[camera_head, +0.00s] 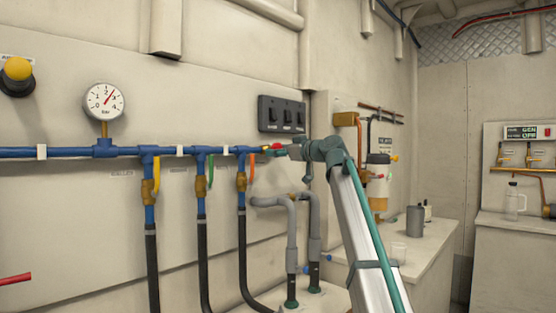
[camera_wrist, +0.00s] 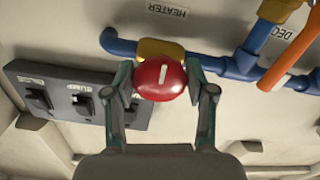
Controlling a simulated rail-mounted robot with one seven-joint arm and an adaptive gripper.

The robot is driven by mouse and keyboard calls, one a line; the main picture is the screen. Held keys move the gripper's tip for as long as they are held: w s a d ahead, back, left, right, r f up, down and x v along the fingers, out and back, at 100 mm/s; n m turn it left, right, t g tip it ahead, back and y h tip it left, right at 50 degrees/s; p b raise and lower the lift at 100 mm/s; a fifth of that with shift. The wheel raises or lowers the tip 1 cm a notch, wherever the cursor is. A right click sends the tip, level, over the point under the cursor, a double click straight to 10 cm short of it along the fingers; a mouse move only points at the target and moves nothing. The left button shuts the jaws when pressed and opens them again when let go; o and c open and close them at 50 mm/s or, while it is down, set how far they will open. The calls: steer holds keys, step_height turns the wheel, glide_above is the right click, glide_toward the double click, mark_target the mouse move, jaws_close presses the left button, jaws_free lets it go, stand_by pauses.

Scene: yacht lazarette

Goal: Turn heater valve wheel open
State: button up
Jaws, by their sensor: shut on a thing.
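The heater valve wheel (camera_wrist: 160,78) is round and red with a white bar mark on its face. In the wrist view it sits between my two fingers, in front of a yellow valve body (camera_wrist: 158,48) on a blue pipe. A HEATER label (camera_wrist: 167,9) is on the wall above. My gripper (camera_wrist: 161,84) is shut on the wheel from both sides. In the head view the wheel (camera_head: 276,146) is small and red at the right end of the blue pipe. My gripper (camera_head: 284,150) reaches it from the right and partly hides it.
A black switch panel (camera_head: 282,114) is on the wall just above my gripper. Along the blue pipe (camera_head: 70,152) hang yellow, green and orange lever handles. A pressure gauge (camera_head: 104,102) stands on the pipe. Grey bent pipes (camera_head: 290,225) rise below my arm. A counter (camera_head: 430,242) stands at right.

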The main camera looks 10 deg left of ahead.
steer(key=n+b, duration=0.2)
steer(key=n, duration=0.1)
steer(key=shift+f+n, duration=0.15)
steer(key=shift+n, duration=0.15)
steer(key=shift+n+b, duration=1.3)
steer(key=shift+n, duration=0.5)
steer(key=o, duration=1.2)
steer(key=shift+c, duration=0.2)
steer(key=shift+d, duration=0.1)
steer(key=v, duration=1.2)
